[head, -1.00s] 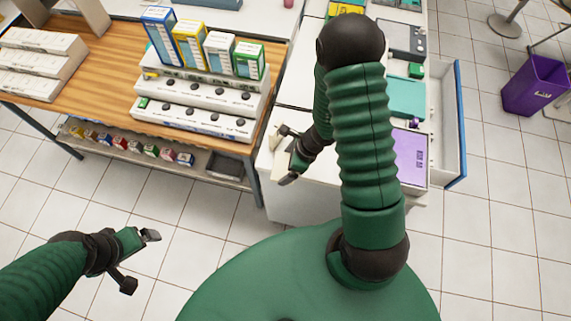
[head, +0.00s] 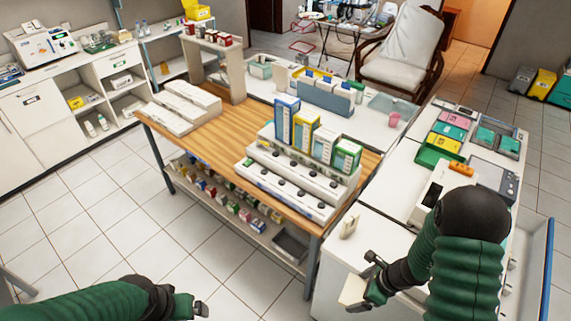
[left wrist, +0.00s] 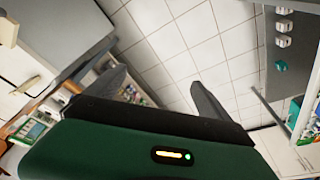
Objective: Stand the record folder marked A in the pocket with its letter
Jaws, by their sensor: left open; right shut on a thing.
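My right gripper (head: 368,284) is low in the head view, shut on a pale cream flat piece (head: 351,292) beside the near white cabinet. I cannot read a letter on it, so I cannot tell whether it is the folder marked A. A blue-grey rack (head: 322,97) with upright pale folders and coloured tabs stands on the white counter behind the wooden table. Its letters are too small to read. My left gripper (head: 197,309) is open and empty at the bottom edge; its spread fingers show in the left wrist view (left wrist: 160,92).
The wooden table (head: 215,138) carries a stepped white rack (head: 290,190) with several coloured boxes, and white boxes (head: 185,105). A small cream item (head: 350,223) stands on the near white cabinet (head: 342,255). Coloured trays lie at the right. Tiled floor (head: 120,210) is clear at left.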

